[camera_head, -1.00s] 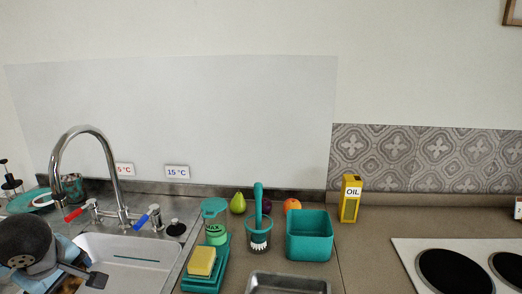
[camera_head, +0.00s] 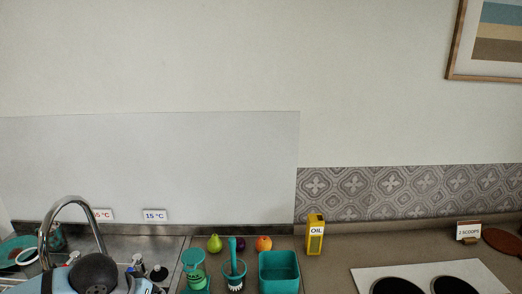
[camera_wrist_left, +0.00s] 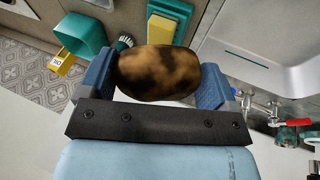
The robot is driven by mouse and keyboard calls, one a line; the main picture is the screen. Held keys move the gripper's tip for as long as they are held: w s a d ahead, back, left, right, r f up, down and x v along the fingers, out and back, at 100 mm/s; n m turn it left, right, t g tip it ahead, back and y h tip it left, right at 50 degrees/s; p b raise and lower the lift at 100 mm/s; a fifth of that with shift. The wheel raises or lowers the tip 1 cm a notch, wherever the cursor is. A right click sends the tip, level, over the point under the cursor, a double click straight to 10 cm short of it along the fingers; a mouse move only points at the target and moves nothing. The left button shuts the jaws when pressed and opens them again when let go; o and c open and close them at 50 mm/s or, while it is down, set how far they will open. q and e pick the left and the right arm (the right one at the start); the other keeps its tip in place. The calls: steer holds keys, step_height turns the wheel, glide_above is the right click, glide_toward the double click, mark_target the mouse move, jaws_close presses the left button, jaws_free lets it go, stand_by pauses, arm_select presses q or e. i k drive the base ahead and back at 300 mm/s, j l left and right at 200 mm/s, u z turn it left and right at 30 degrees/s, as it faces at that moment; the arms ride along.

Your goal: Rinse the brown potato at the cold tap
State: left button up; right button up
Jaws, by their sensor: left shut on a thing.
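A brown potato (camera_wrist_left: 160,72) with dark patches is clamped between the blue fingers of my left gripper (camera_wrist_left: 157,82) in the left wrist view. In the head view my left arm covers part of the sink area at the bottom left, and its fingers and the potato are out of sight. The chrome tap (camera_head: 72,199) arches behind my arm. The left wrist view shows the red tap handle (camera_wrist_left: 291,123) at the right edge and the steel sink basin (camera_wrist_left: 278,50) at the upper right.
Right of the sink stand a green soap bottle (camera_head: 193,262), a brush in a cup (camera_head: 233,270), a teal bin (camera_head: 279,270) and a yellow oil carton (camera_head: 315,238). A pear (camera_head: 215,243) and an orange (camera_head: 263,243) sit behind. The hob (camera_head: 362,279) is farther right.

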mark_target(137, 259)
steer(key=k+j+u, duration=0.25)
steer(key=j, duration=0.8)
steer(key=j+u, duration=0.25)
steer(key=j, duration=0.8)
steer(key=i, duration=0.05)
